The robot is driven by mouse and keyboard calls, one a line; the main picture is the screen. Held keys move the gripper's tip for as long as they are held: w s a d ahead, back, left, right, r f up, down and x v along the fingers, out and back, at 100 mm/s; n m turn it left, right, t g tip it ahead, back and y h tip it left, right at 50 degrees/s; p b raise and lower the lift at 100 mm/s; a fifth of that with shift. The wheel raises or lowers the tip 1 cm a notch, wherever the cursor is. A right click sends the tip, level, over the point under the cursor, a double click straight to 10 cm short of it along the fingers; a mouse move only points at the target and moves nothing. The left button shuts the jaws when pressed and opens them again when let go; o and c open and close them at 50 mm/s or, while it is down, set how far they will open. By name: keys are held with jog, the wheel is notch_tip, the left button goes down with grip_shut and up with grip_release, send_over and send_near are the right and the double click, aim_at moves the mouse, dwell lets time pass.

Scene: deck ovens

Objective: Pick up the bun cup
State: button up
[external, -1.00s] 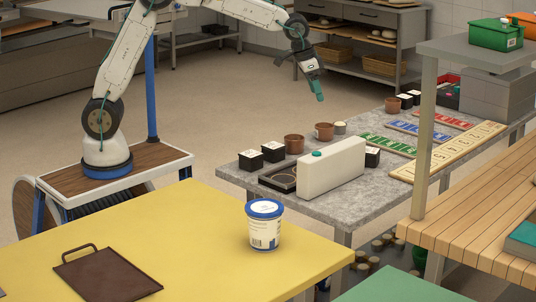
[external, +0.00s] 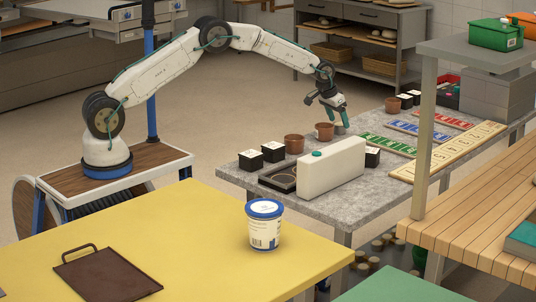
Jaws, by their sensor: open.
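Small brown cups stand along the far edge of the grey stone counter (external: 245,182): one on the left (external: 294,144) and one near its middle (external: 324,132). A smaller pale cup (external: 340,130) stands just right of the middle brown cup. None has a readable label, so I cannot tell which is the bun cup. My gripper (external: 333,113) is open and empty, pointing down just above the middle brown cup and the pale cup. A green fingertip overlaps the pale cup in the picture; contact cannot be told.
Black boxes (external: 250,160) stand left of the cups. A white upright block (external: 331,167) stands in front of them. Lettered boards (external: 447,152) lie to the right. Another brown cup (external: 392,105) stands farther back. A blue-lidded tub (external: 265,228) stands on the yellow table.

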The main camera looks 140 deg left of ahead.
jog(key=shift+x, duration=1.45)
jog(key=shift+w, duration=0.1)
jog(key=c, duration=1)
jog(key=shift+r, duration=0.1)
jog(key=shift+c, duration=0.2)
